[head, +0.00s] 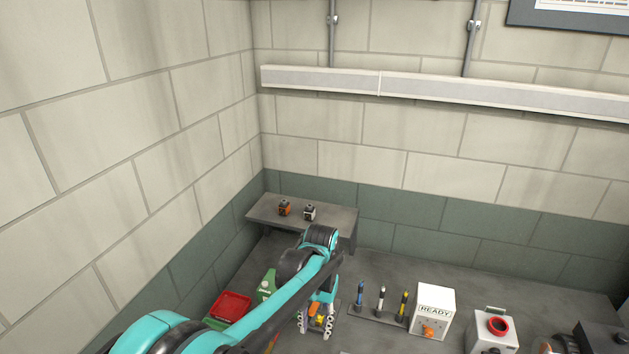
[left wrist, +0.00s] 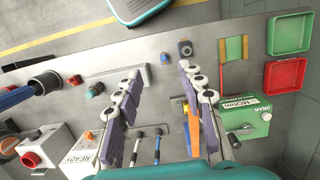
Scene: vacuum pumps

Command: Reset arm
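My left gripper (head: 316,330) points down over the grey worktop in the head view, at the end of my teal and black arm. In the left wrist view its two purple fingers with white rollers (left wrist: 159,75) are spread apart. No object shows clamped between them. An orange piece (left wrist: 192,128) shows beside the right-hand finger; I cannot tell whether it belongs to the gripper or lies behind it. My right gripper is not in view.
A white READY box (head: 434,312), a box with a red button (head: 497,327) and a tool rack (head: 378,314) stand right of the gripper. A red tray (head: 231,306) and green box (left wrist: 243,121) stand left. Two small blocks (head: 284,208) (head: 309,212) sit on a shelf (head: 338,218) behind.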

